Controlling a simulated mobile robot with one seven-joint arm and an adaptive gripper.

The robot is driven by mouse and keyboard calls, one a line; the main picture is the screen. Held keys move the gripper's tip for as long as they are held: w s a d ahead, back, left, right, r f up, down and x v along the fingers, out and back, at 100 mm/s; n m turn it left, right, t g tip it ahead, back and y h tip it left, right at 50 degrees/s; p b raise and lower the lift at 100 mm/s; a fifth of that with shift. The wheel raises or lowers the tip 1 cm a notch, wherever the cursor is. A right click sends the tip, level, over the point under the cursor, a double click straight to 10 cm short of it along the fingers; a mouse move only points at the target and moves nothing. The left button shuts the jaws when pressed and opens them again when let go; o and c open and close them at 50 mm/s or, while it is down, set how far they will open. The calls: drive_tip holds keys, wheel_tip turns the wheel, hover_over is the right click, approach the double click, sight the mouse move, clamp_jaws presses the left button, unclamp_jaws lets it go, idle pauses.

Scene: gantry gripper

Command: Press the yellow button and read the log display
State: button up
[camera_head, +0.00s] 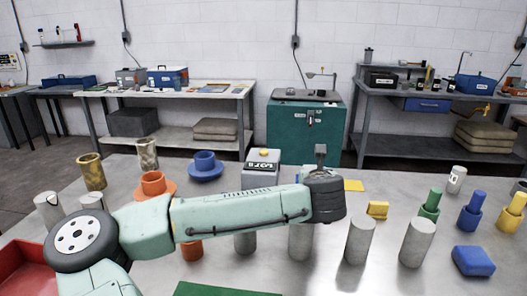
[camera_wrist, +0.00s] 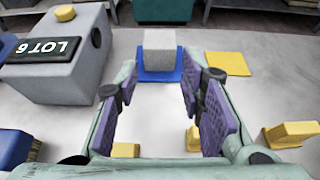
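A grey box (camera_head: 261,179) stands on the table with a round yellow button (camera_head: 263,153) on top. It has a dark display panel (camera_head: 262,166) on its sloped face. In the wrist view the box (camera_wrist: 65,80) is at the left, with the button (camera_wrist: 64,13) near its top edge. The display (camera_wrist: 45,50) there appears to read "LOT6"; the last character is less certain. My gripper (camera_wrist: 165,95) is open and empty, its purple-padded fingers apart, to the right of the box and not touching the button.
A grey cube (camera_wrist: 160,40) on a blue pad (camera_wrist: 158,76) lies ahead between my fingers. A yellow mat (camera_wrist: 226,64) is beside it. Grey cylinders (camera_head: 359,240), yellow blocks (camera_head: 377,209), a blue block (camera_head: 472,261) and coloured pegs (camera_head: 431,203) crowd the table's right side.

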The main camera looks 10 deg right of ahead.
clamp_jaws()
idle(1.4)
